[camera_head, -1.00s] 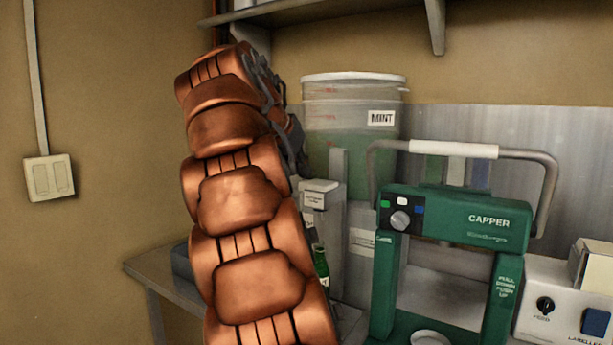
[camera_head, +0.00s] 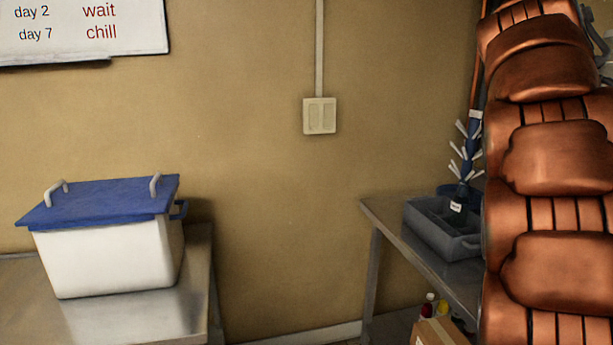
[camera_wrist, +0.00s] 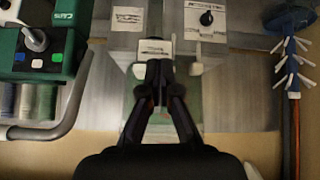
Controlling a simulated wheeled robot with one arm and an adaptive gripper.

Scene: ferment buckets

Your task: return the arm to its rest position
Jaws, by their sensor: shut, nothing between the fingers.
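My arm stands raised at the right edge of the head view, in copper-coloured segments. Its upper end is cut off by the frame there. In the wrist view my gripper (camera_wrist: 158,72) is shut and empty, its dark fingers together at the middle. Beyond the fingers is a grey device with white labels and a black knob (camera_wrist: 207,18). I cannot tell how far the fingers are from it.
A white bin with a blue lid (camera_head: 105,240) stands on the left metal table. A grey divided tray (camera_head: 440,228) and a blue rack with white pegs (camera_head: 466,150) are on the right table. The green capper (camera_wrist: 40,50) shows in the wrist view. Floor lies between the tables.

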